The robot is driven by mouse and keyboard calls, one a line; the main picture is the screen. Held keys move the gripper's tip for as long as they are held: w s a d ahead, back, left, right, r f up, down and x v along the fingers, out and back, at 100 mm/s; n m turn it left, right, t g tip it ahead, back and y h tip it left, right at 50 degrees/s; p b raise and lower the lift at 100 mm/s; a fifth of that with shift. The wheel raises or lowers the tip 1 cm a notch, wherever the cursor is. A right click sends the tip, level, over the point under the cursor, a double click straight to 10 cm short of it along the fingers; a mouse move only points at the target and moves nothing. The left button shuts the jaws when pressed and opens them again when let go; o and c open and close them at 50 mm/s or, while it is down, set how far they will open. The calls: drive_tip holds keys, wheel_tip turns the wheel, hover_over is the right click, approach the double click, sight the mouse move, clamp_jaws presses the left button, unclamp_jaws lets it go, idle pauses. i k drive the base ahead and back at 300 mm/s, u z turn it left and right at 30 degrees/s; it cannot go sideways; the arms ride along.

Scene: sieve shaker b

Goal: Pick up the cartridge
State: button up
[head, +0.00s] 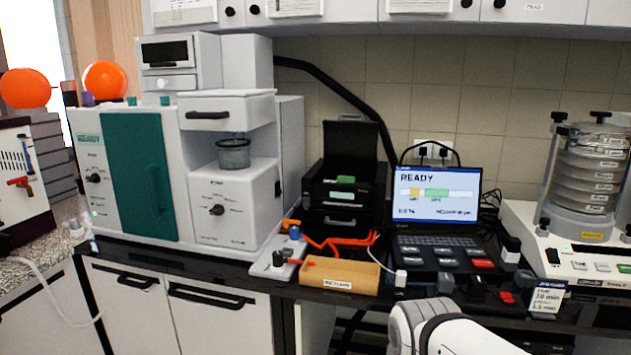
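I cannot tell for sure which thing is the cartridge. Several small dark blocks lie on the black worktop at the lower right, including a dark block with a red part (507,297), but they are too small to identify. A tan open tray (340,275) with a white label stands near the front edge of the worktop, and its inside looks mostly empty. A black printer-like device (343,193) with a raised lid and a green patch stands behind it. My gripper is out of view; only a white part of my arm shows at the bottom.
A laptop (436,196) reading READY stands right of the black device. A sieve stack (592,170) stands on its base at the right. A large white and green machine (150,175) fills the left. Orange cables and small items crowd the worktop near the tray.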

sight(342, 179)
drive_tip(key=u, duration=0.1)
drive_tip(key=i, duration=1.6)
drive_tip(key=z, duration=0.35)
